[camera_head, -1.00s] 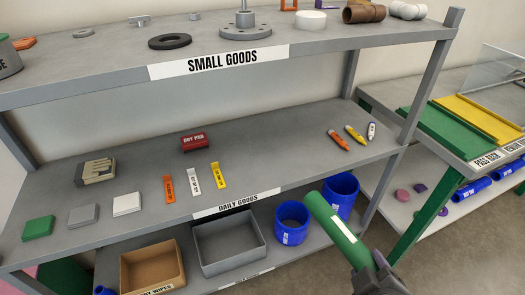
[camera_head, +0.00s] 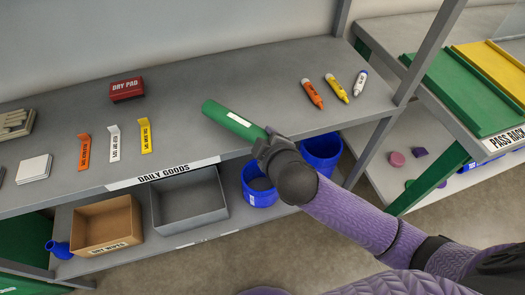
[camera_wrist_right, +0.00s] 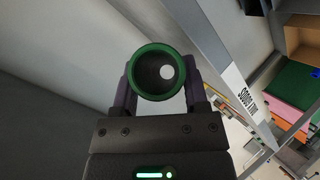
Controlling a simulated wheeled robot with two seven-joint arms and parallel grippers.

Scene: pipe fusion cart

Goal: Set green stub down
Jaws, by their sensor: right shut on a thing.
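My right gripper (camera_head: 268,142) is shut on the green stub (camera_head: 222,117), a green tube with a white label, by its near end. In the head view the stub lies across the picture of the middle shelf (camera_head: 190,150), right of the yellow tag, its free end pointing left and away. I cannot tell whether it touches the shelf or is held above it. The right wrist view looks into the hollow end of the stub (camera_wrist_right: 148,75) between the fingers of my gripper (camera_wrist_right: 165,88). My left gripper is not in view.
On the shelf are a red DRY PAD box (camera_head: 126,89), an orange tag (camera_head: 84,152), a white tag (camera_head: 114,142), a yellow tag (camera_head: 145,136) and several markers (camera_head: 337,88). Below are a grey bin (camera_head: 189,205), a brown box (camera_head: 105,225) and blue cups (camera_head: 321,150). A shelf post (camera_head: 432,55) stands right.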

